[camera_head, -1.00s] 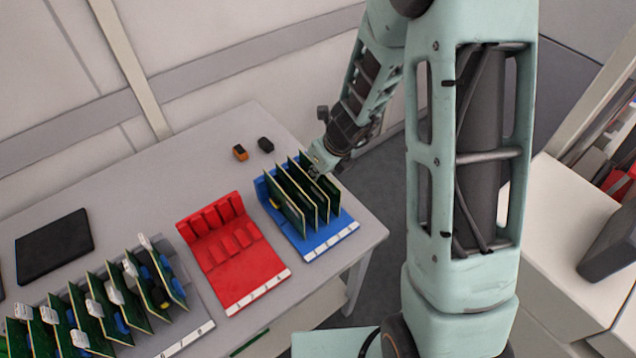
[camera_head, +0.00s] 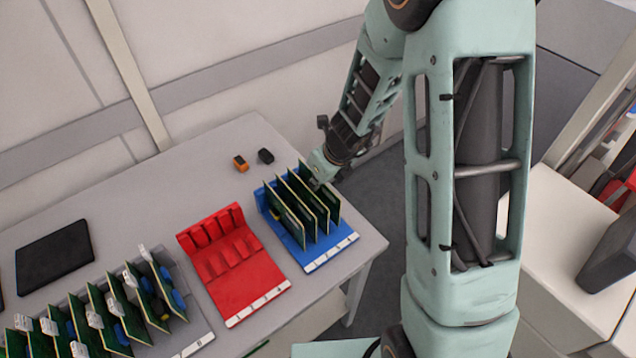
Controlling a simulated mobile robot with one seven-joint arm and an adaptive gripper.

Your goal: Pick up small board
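Several small green boards (camera_head: 290,214) stand upright in the slots of a blue rack (camera_head: 330,252) on the grey table. My gripper (camera_head: 318,176) is at the back right of this rack, close to the upper edges of the boards. Its fingers are largely hidden behind the boards, so I cannot tell whether they are open, shut or touching a board. More green boards (camera_head: 103,312) with white tags stand in a grey rack (camera_head: 197,338) at the front left.
A red rack (camera_head: 240,280) with empty slots stands between the grey and blue racks. A black flat panel (camera_head: 53,252) lies at the left. An orange-black block (camera_head: 240,163) and a black block (camera_head: 265,156) lie behind the racks. The table top between them is clear.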

